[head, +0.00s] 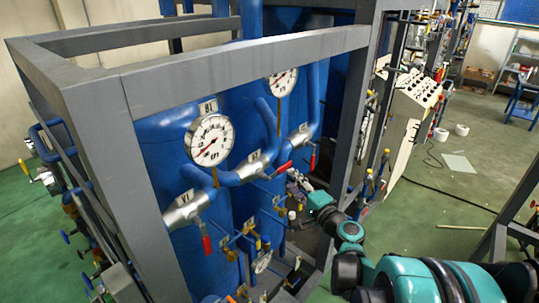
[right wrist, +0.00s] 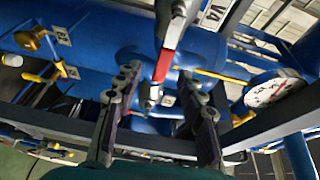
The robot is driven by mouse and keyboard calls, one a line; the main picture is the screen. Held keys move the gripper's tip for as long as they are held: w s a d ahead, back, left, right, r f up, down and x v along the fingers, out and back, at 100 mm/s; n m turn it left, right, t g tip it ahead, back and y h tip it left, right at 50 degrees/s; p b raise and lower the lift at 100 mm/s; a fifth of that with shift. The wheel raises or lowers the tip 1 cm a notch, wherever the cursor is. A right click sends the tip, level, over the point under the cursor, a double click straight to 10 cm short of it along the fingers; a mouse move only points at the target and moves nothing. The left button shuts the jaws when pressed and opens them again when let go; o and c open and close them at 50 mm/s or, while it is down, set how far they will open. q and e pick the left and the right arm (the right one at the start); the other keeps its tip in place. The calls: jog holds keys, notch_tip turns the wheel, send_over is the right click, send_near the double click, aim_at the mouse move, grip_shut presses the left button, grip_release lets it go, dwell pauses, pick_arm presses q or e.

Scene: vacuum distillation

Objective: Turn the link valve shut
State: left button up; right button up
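A valve (head: 257,163) sits on the blue pipe between the two gauges, and its red lever (head: 284,168) points down to the right. I cannot tell from any label whether this is the link valve. My right gripper (head: 297,178) is just beside the lever's end. In the right wrist view, my right gripper (right wrist: 161,82) is open, with one finger on each side of a red lever (right wrist: 170,48). The fingers look apart from the lever. My left gripper is not in view.
Another valve (head: 184,209) with a hanging red lever (head: 206,238) is at the lower left. A large gauge (head: 209,140) stands above it. Grey frame beams (head: 240,64) enclose the blue vessels. Yellow-handled small valves (head: 248,228) crowd the area below.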

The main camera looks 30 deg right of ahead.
aim_at(286, 168)
jog(key=shift+m, duration=0.3)
jog(key=w, duration=0.5)
jog(key=w+d, duration=0.1)
jog(key=w, duration=0.1)
jog(key=shift+w+r, duration=0.15)
jog(key=shift+w, duration=0.25)
grip_shut()
